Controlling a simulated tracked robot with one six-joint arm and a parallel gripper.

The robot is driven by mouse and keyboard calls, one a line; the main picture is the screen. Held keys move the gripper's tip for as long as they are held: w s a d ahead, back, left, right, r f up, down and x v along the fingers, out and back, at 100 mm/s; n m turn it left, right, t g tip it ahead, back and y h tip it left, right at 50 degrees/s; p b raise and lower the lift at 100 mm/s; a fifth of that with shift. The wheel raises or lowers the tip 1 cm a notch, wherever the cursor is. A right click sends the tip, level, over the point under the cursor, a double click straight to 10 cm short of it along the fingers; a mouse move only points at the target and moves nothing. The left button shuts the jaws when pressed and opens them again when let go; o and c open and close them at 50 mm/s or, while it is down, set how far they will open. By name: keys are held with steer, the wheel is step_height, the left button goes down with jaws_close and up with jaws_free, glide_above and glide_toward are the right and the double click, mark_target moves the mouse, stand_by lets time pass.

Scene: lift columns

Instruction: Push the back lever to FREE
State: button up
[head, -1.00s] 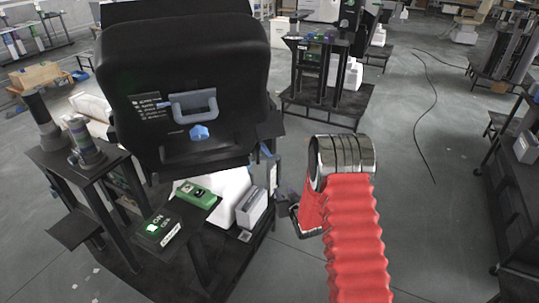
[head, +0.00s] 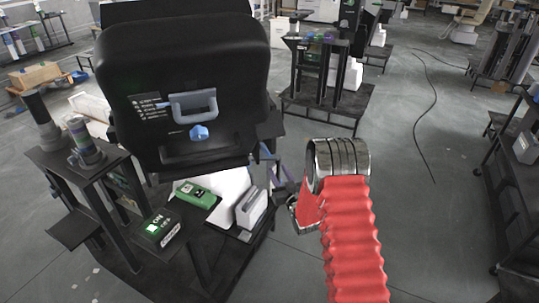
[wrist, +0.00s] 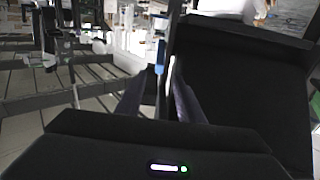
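A black seat back (head: 185,60) stands at left centre in the head view. I cannot tell which of these is the back lever. My gripper (head: 281,184) is right of and below the seat back, apart from its handles and partly hidden by my red-sleeved arm. In the wrist view my gripper (wrist: 160,98) has its two fingers apart. A slim upright with a blue part (wrist: 160,56) shows beyond them.
A green-lit box (head: 160,229) and a green box (head: 197,194) sit low in front of the seat. A grey-white box (head: 252,208) stands near my gripper. A side stand with cylinders (head: 82,145) is at left.

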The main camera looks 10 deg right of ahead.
mark_target(269, 154)
steer(key=w, duration=0.4)
steer(key=w+a, duration=0.1)
steer(key=w, duration=0.3)
steer(key=w+a, duration=0.1)
steer(key=w, duration=0.3)
steer(key=shift+w, duration=0.15)
steer(key=shift+c, duration=0.4)
jaws_close()
steer(key=shift+d, duration=0.25)
